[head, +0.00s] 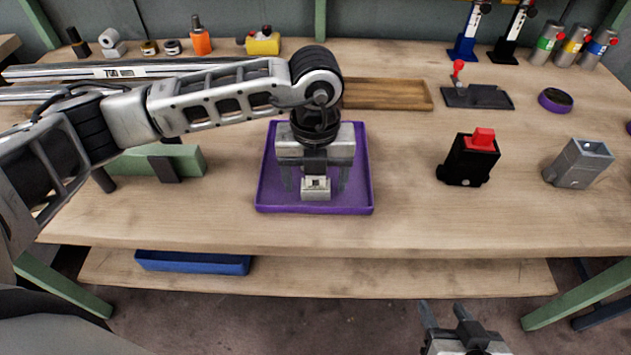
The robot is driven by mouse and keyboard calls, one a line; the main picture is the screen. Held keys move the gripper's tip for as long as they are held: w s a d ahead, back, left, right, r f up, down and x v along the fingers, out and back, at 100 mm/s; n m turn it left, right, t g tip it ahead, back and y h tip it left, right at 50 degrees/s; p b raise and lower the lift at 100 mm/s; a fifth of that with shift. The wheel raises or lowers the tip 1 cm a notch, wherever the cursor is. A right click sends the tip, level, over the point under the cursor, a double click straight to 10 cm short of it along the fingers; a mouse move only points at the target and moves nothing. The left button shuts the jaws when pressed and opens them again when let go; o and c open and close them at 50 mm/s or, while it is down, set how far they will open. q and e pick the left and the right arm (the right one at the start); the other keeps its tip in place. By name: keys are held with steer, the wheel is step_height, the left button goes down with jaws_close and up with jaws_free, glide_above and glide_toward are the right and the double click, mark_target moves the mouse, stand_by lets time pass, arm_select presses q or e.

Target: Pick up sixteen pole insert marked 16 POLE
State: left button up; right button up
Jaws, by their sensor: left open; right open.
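A small light grey metal block (316,194) with a dark square opening sits in the purple tray (364,205); no 16 POLE marking is readable on it, so I cannot tell whether it is the sixteen pole insert. My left gripper (316,181) points down over the tray with its fingers spread, one on each side of the block. I cannot tell whether the fingers touch it. The gripper body hides the tray's middle. My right gripper (443,308) is open and empty, low in front of the table.
A black block with a red top (469,160) and a grey hollow housing (580,163) stand to the right. A green block (185,158) is left of the tray. A wooden tray (388,95) lies behind. A blue tray (195,262) sits on the lower shelf.

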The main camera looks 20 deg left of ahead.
arm_select(q)
steer(key=shift+f, duration=0.45)
steer(key=shift+c, duration=0.3)
steer(key=c, duration=1)
steer(key=shift+r, duration=0.1)
